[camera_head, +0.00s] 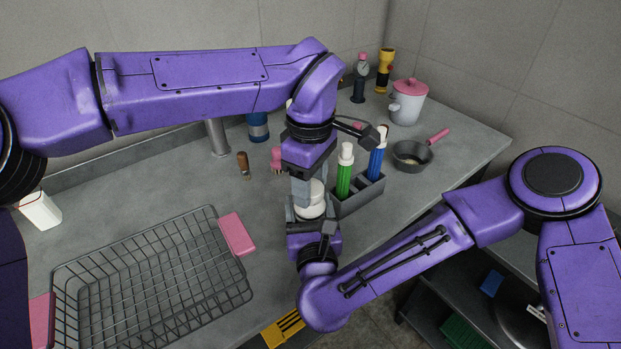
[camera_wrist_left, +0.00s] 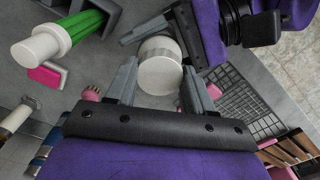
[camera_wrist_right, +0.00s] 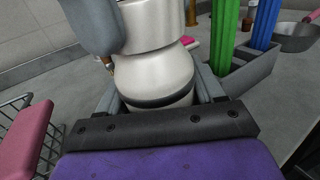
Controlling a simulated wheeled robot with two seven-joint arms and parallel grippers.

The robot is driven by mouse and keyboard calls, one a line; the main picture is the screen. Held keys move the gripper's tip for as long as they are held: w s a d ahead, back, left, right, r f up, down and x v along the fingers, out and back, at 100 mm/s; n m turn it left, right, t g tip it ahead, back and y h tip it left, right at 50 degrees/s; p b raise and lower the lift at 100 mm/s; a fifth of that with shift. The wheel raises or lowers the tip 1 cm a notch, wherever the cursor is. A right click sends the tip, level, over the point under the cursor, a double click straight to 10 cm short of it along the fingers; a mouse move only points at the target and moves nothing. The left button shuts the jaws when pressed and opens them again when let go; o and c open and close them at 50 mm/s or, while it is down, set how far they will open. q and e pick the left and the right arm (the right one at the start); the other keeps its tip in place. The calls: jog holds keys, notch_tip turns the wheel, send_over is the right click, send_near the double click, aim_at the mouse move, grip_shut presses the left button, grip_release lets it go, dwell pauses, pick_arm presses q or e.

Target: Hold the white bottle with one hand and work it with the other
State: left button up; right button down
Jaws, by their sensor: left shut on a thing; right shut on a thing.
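The white bottle (camera_head: 311,209) is upright between my two grippers at the front middle of the counter. My left gripper (camera_head: 308,188) comes down from above and is shut on its upper part; in the left wrist view the round white top (camera_wrist_left: 160,76) sits between the fingers. My right gripper (camera_head: 312,216) comes from the front and is shut on the lower body, which shows with a dark band in the right wrist view (camera_wrist_right: 156,78). The grippers hide much of the bottle, and I cannot tell whether its base touches the counter.
A grey holder (camera_head: 362,200) with a green bottle (camera_head: 344,172) and a blue bottle (camera_head: 376,160) stands close on the right. A wire basket (camera_head: 150,275) with pink handles is on the left. A dark pan (camera_head: 410,155) and white pot (camera_head: 407,104) stand farther back.

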pick_arm(q)
jog(key=m, duration=0.6)
jog(key=shift+m, duration=0.3)
jog(key=m, duration=0.7)
jog(key=shift+a, duration=0.15)
jog(key=o, duration=1)
jog(key=shift+r, duration=2.25)
jog(key=shift+c, duration=0.4)
